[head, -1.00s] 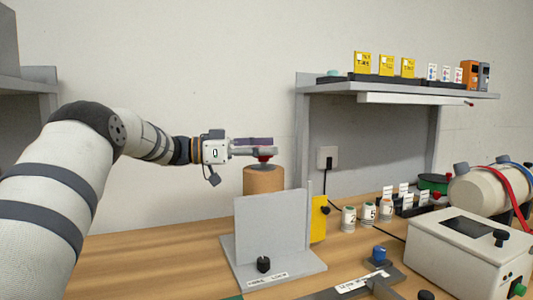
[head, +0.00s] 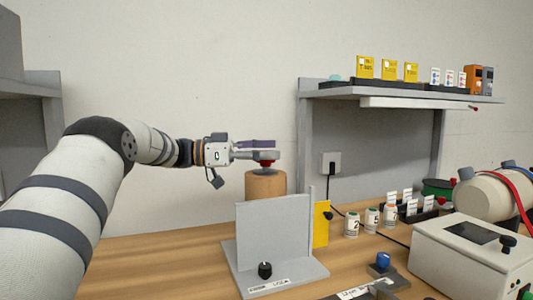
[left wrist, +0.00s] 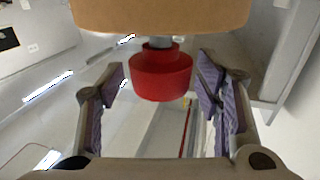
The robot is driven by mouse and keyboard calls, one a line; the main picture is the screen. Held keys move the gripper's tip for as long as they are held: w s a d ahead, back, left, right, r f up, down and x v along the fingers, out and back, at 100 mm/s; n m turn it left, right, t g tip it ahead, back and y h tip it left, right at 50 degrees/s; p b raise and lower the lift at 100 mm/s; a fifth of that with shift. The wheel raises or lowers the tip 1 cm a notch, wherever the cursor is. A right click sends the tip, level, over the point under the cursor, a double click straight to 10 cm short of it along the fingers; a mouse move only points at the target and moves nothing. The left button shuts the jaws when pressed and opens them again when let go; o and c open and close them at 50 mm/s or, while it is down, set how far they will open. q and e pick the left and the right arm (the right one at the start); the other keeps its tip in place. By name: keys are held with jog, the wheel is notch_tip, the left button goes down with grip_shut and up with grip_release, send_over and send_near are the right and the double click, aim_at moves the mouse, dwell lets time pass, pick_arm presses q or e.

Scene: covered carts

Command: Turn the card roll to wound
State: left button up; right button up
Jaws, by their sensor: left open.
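The card roll (head: 265,187) is a brown upright cylinder on the bench, behind a grey upright panel that hides its lower part. A red knob (head: 266,163) sits at its top. In the left wrist view the knob (left wrist: 161,75) hangs on a short grey stem from the brown roll (left wrist: 160,14). My left gripper (head: 262,149) comes in level from the left at the height of the knob. In the left wrist view it (left wrist: 165,92) is open, with purple-padded fingers on either side of the knob and gaps on both sides. No marking on the roll is readable. My right gripper is not in view.
The grey panel (head: 273,240) stands on a base with a black knob (head: 264,270). A yellow plate (head: 321,224) is beside it. Several numbered jars (head: 372,219) and a white box (head: 468,255) stand to the right. A loaded shelf (head: 400,93) hangs above.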

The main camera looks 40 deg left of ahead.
pick_arm(q)
jog(key=v, duration=1.2)
jog(key=shift+a, duration=0.1)
